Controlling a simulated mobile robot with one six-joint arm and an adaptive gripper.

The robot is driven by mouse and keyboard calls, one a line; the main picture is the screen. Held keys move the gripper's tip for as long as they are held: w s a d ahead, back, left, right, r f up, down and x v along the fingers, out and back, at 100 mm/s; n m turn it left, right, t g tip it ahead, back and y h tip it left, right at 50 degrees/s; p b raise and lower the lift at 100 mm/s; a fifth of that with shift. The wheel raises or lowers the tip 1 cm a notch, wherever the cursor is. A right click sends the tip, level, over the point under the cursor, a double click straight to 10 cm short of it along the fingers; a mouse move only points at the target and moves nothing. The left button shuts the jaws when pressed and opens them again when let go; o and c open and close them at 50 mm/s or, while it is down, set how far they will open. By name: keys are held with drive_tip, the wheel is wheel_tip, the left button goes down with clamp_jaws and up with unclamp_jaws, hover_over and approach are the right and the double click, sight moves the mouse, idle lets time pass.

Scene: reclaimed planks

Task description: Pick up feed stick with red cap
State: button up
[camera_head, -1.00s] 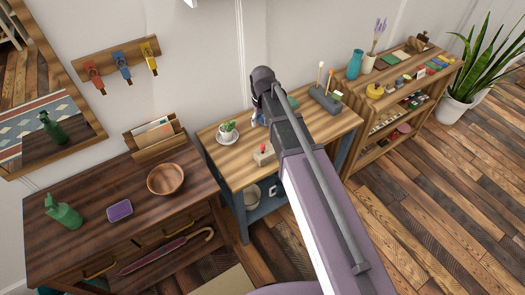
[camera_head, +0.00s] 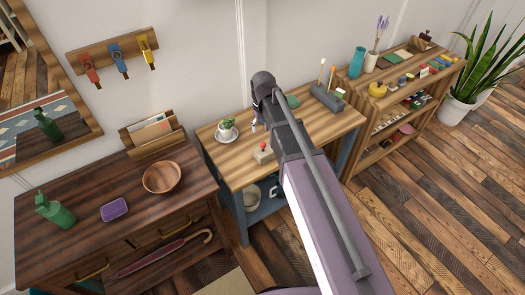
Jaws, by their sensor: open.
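Two upright sticks stand in a dark grey block (camera_head: 326,98) at the back right of the middle table. A small beige block with a red-topped peg (camera_head: 263,148) stands nearer the front of that table. I cannot tell for certain which of these is the feed stick with red cap. My gripper (camera_head: 254,126) is open, mostly hidden by my arm, above the table between the potted cactus and the grey block. Nothing shows in it.
A potted cactus on a saucer (camera_head: 226,133) is left of my gripper. A green item (camera_head: 292,101) lies behind my arm. The dark sideboard (camera_head: 80,240) at left carries a wooden bowl (camera_head: 162,177) and a green bottle (camera_head: 56,211). A shelf (camera_head: 385,105) stands right.

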sight(263, 143)
drive_tip(key=shift+f+b, duration=1.8)
drive_tip(key=shift+f, duration=0.3)
drive_tip(key=shift+s+f+b, duration=0.15)
drive_tip(key=shift+f+b, duration=2.45)
drive_tip(key=c, duration=0.9)
